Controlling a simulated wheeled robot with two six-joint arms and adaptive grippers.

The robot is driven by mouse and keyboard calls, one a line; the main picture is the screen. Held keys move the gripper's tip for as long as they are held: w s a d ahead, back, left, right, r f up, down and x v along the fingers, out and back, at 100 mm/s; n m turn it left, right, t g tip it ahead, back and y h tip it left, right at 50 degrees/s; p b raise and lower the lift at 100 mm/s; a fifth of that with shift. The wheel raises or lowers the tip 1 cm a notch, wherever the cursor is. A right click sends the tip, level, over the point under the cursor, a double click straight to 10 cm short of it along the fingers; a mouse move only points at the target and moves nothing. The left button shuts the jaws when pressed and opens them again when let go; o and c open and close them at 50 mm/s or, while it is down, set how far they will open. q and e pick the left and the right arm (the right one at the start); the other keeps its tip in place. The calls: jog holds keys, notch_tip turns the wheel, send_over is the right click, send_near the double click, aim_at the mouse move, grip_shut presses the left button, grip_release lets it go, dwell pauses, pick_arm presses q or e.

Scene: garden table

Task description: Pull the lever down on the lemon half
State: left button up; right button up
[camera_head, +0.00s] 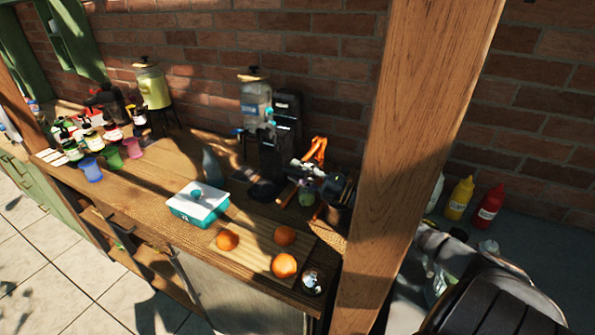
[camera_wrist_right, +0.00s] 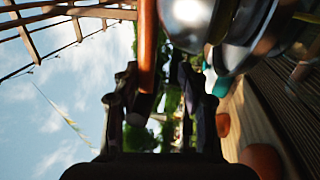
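My right gripper (camera_head: 322,178) is partly behind the wooden post in the head view, at the juicer. In the right wrist view the two dark fingers (camera_wrist_right: 162,88) stand apart. An orange-brown lever handle (camera_wrist_right: 147,50) reaches down between them, close to the left finger; I cannot tell whether it touches. The lever also shows as an orange-brown piece (camera_head: 314,150) in the head view. The juicer's shiny metal part (camera_wrist_right: 185,18) is at the top of the wrist view. I cannot make out the lemon half. My left gripper is not in view.
A teal and white box (camera_head: 198,208) stands left of a wooden board (camera_head: 255,254) with oranges (camera_head: 284,265). A dark coffee machine (camera_head: 272,155) and a glass dispenser (camera_head: 254,100) stand behind. The thick wooden post (camera_head: 405,150) is just right of the juicer.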

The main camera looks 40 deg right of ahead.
dwell(0.3)
jog(key=v, duration=0.7)
jog(key=shift+s, duration=0.2)
jog(key=shift+d, duration=0.15)
